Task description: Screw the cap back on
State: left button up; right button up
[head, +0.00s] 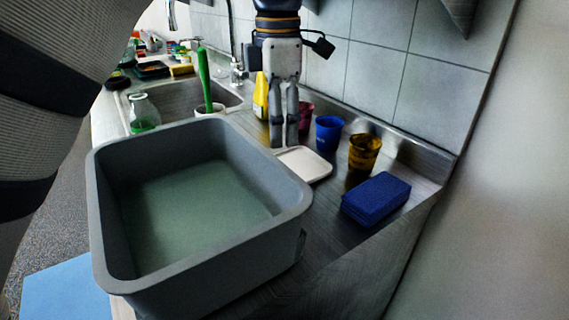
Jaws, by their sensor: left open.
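My left gripper (284,143) hangs with its fingers pointing down at the back of the counter, behind the grey tub. Its fingers are open with a narrow gap, and I see nothing between them. A yellow bottle (261,95) stands just left of the gripper, partly hidden by the gripper and the tub; its top is not clear. A clear bottle (143,112) with green contents stands at the left by the sink. I cannot make out a loose cap. My right gripper is not in view.
The grey tub (100,208) of greenish water fills the front. Right of it are a white dish (304,164), a blue cup (328,134), an amber cup (364,152) and a blue sponge (376,199). A dark red cup (306,116) is near the gripper. A green-handled brush (205,80) stands by the sink.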

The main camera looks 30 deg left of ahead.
pick_arm(q)
jog(key=shift+f, duration=1.2)
notch_tip(320, 180, down, 5)
jog(key=shift+s+a+f, duration=0.1)
jog(key=shift+s, duration=0.05)
jog(key=c, duration=0.8)
